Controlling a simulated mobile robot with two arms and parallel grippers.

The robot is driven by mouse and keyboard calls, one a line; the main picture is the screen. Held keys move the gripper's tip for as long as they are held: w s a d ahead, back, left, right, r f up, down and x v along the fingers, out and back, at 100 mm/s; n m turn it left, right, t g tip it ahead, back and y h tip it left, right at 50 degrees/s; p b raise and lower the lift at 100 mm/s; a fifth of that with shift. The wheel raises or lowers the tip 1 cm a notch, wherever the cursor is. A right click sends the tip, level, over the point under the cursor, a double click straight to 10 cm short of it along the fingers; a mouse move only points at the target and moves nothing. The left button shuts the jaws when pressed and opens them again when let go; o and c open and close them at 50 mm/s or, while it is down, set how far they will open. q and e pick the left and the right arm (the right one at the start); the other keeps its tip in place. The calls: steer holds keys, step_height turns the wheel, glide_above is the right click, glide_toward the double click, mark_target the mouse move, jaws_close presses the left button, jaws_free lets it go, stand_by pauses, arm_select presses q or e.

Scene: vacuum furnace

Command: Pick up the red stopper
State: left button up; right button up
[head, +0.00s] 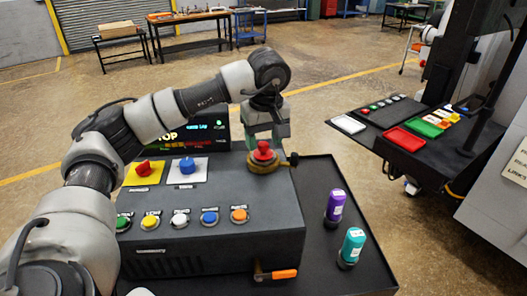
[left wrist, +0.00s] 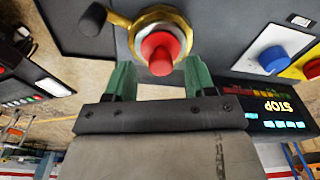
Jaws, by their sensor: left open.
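The red stopper (head: 263,152) sits upright in a round brass fitting (head: 265,164) on top of the grey control box, near its right end. In the left wrist view the red stopper (left wrist: 160,52) stands inside the brass ring (left wrist: 158,16). In the left wrist view the green fingers of my left gripper (left wrist: 158,72) are open, one on either side of the stopper's near end, with gaps visible. My right gripper is not in view.
The control box (head: 262,205) carries a red knob (head: 149,168), a blue knob (head: 187,166) and a row of coloured buttons. A purple bottle (head: 335,206) and a teal bottle (head: 351,246) stand right of it. A lit screen (left wrist: 268,112) stands behind the box.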

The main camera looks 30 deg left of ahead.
arm_select(q)
steer(key=shift+a+f, duration=0.1)
steer(key=shift+f, duration=0.45)
steer(key=shift+s+f, duration=0.1)
steer(key=shift+f, duration=0.3)
jaws_close()
